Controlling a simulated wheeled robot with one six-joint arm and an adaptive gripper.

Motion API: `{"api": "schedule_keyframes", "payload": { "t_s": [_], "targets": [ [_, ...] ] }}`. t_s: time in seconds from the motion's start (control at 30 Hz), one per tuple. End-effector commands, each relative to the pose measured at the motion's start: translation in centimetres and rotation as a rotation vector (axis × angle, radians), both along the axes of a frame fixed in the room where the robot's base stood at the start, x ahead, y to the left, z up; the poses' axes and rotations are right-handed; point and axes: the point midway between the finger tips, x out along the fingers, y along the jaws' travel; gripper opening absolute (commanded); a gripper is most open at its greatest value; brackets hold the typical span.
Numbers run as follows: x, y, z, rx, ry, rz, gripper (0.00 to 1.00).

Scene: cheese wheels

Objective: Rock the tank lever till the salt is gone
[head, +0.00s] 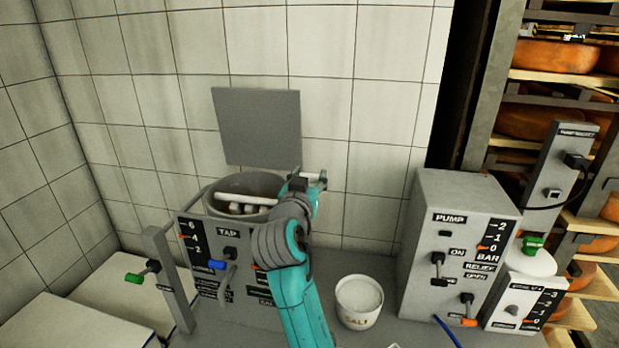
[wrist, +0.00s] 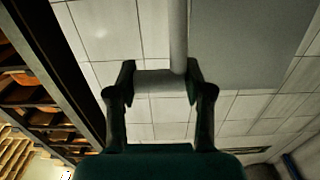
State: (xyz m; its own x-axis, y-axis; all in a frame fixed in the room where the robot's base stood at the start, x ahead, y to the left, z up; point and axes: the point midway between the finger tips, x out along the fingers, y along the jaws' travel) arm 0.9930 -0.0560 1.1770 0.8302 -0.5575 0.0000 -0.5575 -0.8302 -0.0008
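The tank (head: 214,212) is a round grey vessel set in the box with the TAP panel, at the left of centre in the head view. Pale lumps (head: 236,208) show inside it. The lever (head: 246,199), a pale rod, lies across the tank's mouth; its right end is hidden behind my arm. My gripper (head: 308,181) is at the tank's right rim. In the wrist view, the lever's pale cylindrical grip (wrist: 155,83) sits between my two fingers, which appear to touch both its ends. A white tub marked SALT (head: 358,318) stands right of my arm, with white contents.
A grey square panel (head: 258,128) stands upright behind the tank. The PUMP box (head: 465,205) stands at right, before cheese shelves (head: 565,72).

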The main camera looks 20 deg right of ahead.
Motion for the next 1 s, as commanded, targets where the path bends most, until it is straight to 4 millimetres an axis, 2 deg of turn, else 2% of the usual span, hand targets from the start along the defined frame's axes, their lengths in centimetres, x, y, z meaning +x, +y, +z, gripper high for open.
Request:
{"api": "schedule_keyframes", "payload": {
  "t_s": [0.03, 0.13, 0.17, 0.57, 1.0],
  "targets": [
    [0.0, -0.1, 0.0, -0.001, 0.001, -0.003, 0.28],
    [-0.1, -0.1, 0.0, -0.001, 0.001, -0.004, 0.03],
    [-0.1, -0.1, 0.0, -0.001, 0.001, -0.004, 0.00],
    [0.6, -0.8, 0.6, 0.035, 0.052, -0.009, 0.00],
    [4.6, -3.7, 1.7, 0.229, 0.340, -0.010, 0.00]
  ]
}}
